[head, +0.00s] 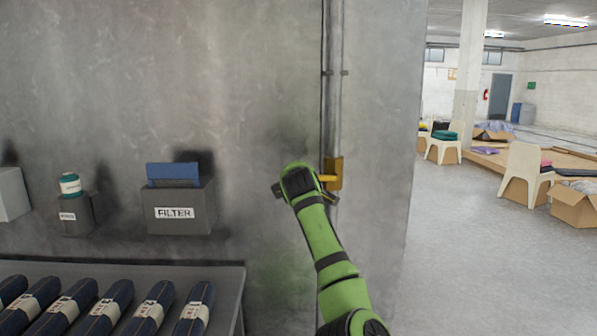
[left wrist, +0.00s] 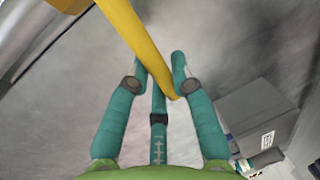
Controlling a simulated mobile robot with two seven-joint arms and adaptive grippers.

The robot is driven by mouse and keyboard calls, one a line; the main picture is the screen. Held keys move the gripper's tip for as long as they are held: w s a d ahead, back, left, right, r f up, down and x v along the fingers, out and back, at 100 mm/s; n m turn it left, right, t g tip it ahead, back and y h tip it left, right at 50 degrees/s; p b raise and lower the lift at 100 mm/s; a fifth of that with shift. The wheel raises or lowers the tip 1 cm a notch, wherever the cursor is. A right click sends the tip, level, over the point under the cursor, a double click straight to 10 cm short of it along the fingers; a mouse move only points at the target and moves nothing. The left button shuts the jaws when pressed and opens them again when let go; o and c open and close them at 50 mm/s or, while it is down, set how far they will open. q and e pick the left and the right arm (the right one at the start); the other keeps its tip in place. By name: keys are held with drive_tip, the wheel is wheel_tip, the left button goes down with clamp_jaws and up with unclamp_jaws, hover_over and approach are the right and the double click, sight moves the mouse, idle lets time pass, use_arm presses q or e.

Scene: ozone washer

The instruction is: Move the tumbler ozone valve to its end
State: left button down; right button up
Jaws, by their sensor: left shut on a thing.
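The ozone valve (head: 335,172) is a yellow block on the vertical pipe against the grey wall. Its yellow lever (head: 327,178) sticks out to the left, about level, toward my left gripper (head: 284,188). My green wrist hides most of that gripper in the head view. In the left wrist view, the teal fingers of my left gripper (left wrist: 159,70) are shut on the long yellow lever (left wrist: 135,35), which passes between them. The lever's tip is near the fingertips. A corner of the yellow valve block (left wrist: 68,4) shows at the top left. My right gripper is not in view.
A grey FILTER box (head: 180,208) with a blue panel is on the wall to the left. A smaller box (head: 75,215) holds a teal and white roll. A table (head: 232,283) with several rolled dark jeans stands below. Open floor (head: 460,270) lies to the right.

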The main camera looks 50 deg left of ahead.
use_arm(q)
drive_tip(key=shift+f+n, duration=0.3)
drive_tip(key=shift+f, duration=0.05)
idle(0.3)
drive_tip(key=c, duration=1)
unclamp_jaws()
drive_tip(key=shift+f, duration=0.1)
drive_tip(key=shift+c, duration=0.2)
drive_tip(key=shift+d, duration=0.1)
drive_tip(key=v, duration=1.2)
